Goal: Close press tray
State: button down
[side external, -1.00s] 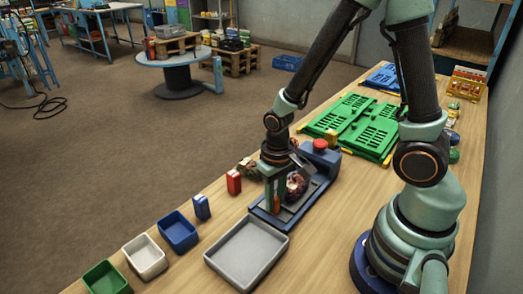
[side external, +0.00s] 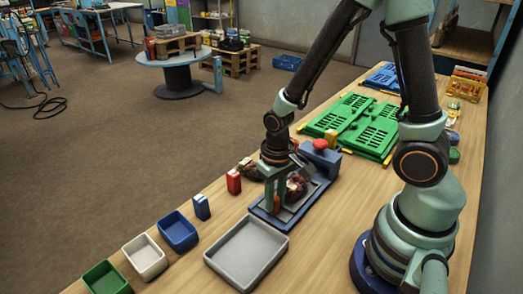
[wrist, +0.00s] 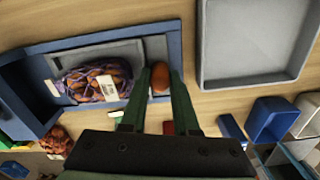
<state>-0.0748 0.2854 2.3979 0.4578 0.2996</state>
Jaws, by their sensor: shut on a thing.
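The blue press (side external: 327,160) with a red button on top stands on the bench. Its grey tray (wrist: 98,54) sticks out of it, and a netted sack (side external: 297,187) of reddish contents lies on the tray. In the wrist view the sack (wrist: 95,82) has a purple net and a white tag, left of my fingers. My gripper (side external: 276,203) points down at the tray's outer end. In the wrist view my gripper (wrist: 160,78) is shut on the orange-red handle (wrist: 160,77). My fingers partly hide the handle and the sack in the side view.
An empty grey bin (side external: 246,251) sits close in front of the press. Blue (side external: 178,231), white (side external: 145,257) and green (side external: 106,278) bins line the bench edge. A red box (side external: 233,182) and another sack (side external: 250,169) are beside the press. Green folded crates (side external: 355,125) lie behind.

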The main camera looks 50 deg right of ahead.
aim_at(291, 183)
dwell(0.4)
jog(key=shift+d, duration=3.55)
jog(key=c, duration=0.9)
grip_release()
jog(key=shift+a+r, duration=0.1)
jog(key=shift+r, duration=0.05)
notch_tip(291, 183, up, 12)
jog(key=shift+f, duration=0.1)
